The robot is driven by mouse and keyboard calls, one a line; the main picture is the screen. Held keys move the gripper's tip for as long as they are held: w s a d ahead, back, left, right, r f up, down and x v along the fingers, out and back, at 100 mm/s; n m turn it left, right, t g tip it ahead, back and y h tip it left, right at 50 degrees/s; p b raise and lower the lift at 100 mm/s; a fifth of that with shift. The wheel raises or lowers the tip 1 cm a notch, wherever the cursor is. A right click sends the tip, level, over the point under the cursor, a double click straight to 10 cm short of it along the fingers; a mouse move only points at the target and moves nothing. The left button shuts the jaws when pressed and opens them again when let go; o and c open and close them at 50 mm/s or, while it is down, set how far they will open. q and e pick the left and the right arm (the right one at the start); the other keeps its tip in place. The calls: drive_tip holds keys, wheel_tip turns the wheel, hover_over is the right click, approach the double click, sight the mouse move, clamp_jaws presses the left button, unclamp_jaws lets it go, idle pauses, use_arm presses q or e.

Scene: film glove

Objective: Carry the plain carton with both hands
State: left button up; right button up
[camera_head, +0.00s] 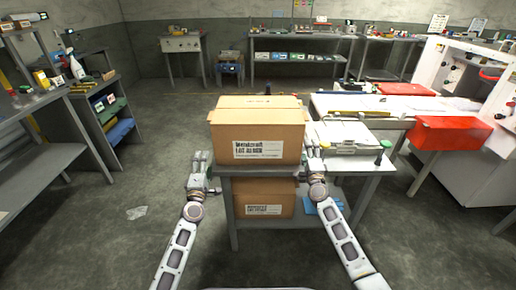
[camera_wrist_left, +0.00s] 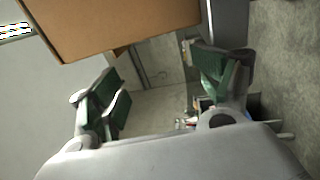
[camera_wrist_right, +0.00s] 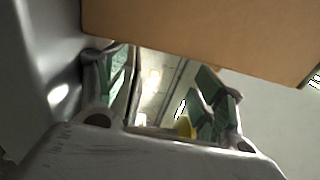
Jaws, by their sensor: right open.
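A brown cardboard carton (camera_head: 256,133) with a printed white label stands on the top of a grey table (camera_head: 345,163). A second labelled carton (camera_head: 262,197) stands on the shelf below it. My left gripper (camera_head: 202,160) is beside the left side of the top carton, open and empty. In the left wrist view the carton (camera_wrist_left: 110,25) lies just past my open left fingers (camera_wrist_left: 165,85). My right gripper (camera_head: 315,153) is beside the right side of the carton, open. In the right wrist view the carton (camera_wrist_right: 210,35) shows above my right fingers (camera_wrist_right: 165,90). I cannot tell whether either gripper touches it.
A white tray-like item (camera_head: 345,138) and a green-topped object (camera_head: 384,146) sit on the table right of the carton. A red bin (camera_head: 447,133) stands farther right. Shelves (camera_head: 105,110) line the left.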

drive_tip(key=shift+s+a+f, duration=0.1)
drive_tip(key=shift+s+f, duration=0.25)
drive_tip(key=shift+s, duration=0.55)
drive_tip(key=shift+s+f, duration=0.3)
drive_tip(key=shift+s, duration=0.55)
drive_tip(key=shift+s+f, duration=0.15)
drive_tip(key=shift+s, duration=0.8)
drive_tip(key=shift+s+f, duration=0.1)
drive_tip(key=shift+s, duration=0.8)
drive_tip(key=shift+r, duration=0.3)
